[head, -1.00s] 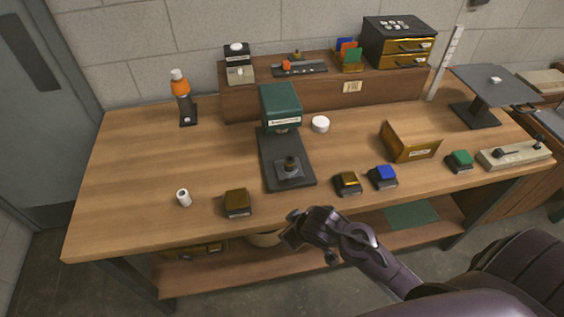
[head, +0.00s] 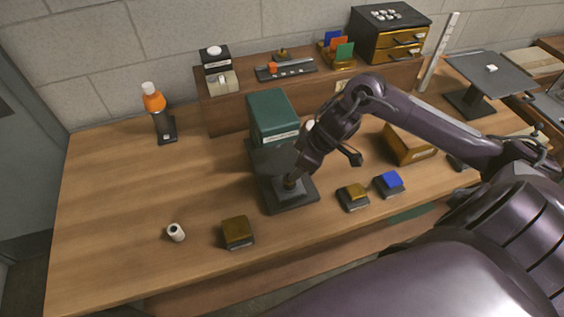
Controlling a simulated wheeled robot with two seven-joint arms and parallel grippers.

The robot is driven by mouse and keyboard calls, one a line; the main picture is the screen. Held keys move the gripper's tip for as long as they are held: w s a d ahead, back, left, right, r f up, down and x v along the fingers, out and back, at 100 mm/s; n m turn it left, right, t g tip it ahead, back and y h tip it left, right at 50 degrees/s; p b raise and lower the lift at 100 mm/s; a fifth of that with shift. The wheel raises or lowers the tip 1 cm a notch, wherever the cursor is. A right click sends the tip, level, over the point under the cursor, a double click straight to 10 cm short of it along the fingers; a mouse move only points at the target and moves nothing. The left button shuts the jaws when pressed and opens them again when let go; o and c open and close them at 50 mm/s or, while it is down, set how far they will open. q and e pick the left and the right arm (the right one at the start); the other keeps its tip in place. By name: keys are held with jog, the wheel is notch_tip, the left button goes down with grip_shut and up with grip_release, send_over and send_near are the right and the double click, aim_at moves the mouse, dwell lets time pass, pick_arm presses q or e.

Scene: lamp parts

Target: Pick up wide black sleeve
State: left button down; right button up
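A small dark cylindrical part (head: 291,181), which looks like the wide black sleeve, stands on the grey block on the base of the green press (head: 274,118). My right gripper (head: 297,172) reaches in from the right and points down at this part from just above. Its fingertips are small and dark against the part, so I cannot tell whether they are open, shut or touching it. The gripper and arm hide some of the press base and the bench behind. My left gripper is not in view.
A white hollow cylinder (head: 176,232) and a brown-topped block (head: 237,232) sit near the front left. Yellow-topped (head: 353,196) and blue-topped (head: 389,183) blocks sit right of the press. An orange bottle (head: 155,104) stands at the back left.

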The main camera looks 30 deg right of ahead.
aim_at(289, 182)
jog(key=shift+s+a+f, duration=0.1)
jog(key=shift+a+f, duration=0.1)
jog(key=shift+f, duration=0.15)
jog(key=shift+a+f, duration=0.3)
jog(key=shift+f, duration=0.45)
jog(key=x, duration=0.2)
jog(key=p+x, duration=0.1)
jog(key=x, duration=0.1)
jog(key=shift+w, duration=0.25)
jog(key=shift+w+a+f, duration=0.1)
jog(key=shift+f, duration=0.2)
jog(key=c, duration=1.1)
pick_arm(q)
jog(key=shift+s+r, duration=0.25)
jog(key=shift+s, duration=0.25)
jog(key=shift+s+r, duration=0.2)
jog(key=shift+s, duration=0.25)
pick_arm(e)
jog(key=shift+c, duration=0.2)
